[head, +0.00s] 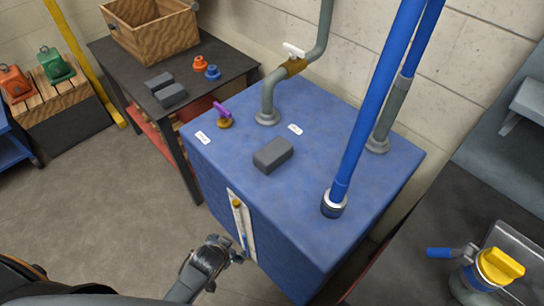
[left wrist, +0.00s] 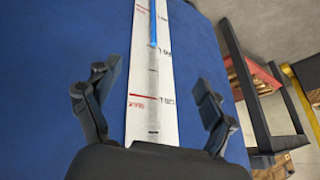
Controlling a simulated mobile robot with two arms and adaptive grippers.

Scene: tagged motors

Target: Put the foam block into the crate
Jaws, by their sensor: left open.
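A grey foam block (head: 273,154) lies flat on top of the blue tank. Two similar dark grey blocks (head: 159,82) (head: 172,95) lie on the dark table. The wooden crate (head: 160,38) stands at the back of that table; its inside is only partly seen. My left gripper (head: 238,257) is low in front of the tank's front face, below the block and apart from it. In the left wrist view it is open and empty (left wrist: 152,88), facing the white gauge strip (left wrist: 152,75). The block is not in the wrist view. My right gripper is not in view.
The blue tank (head: 340,150) carries a grey pipe (head: 268,95) with a valve, a purple-handled valve (head: 222,109) and a thick blue pipe (head: 365,105). An orange and a blue knob-like piece (head: 213,72) sit on the table (head: 120,65).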

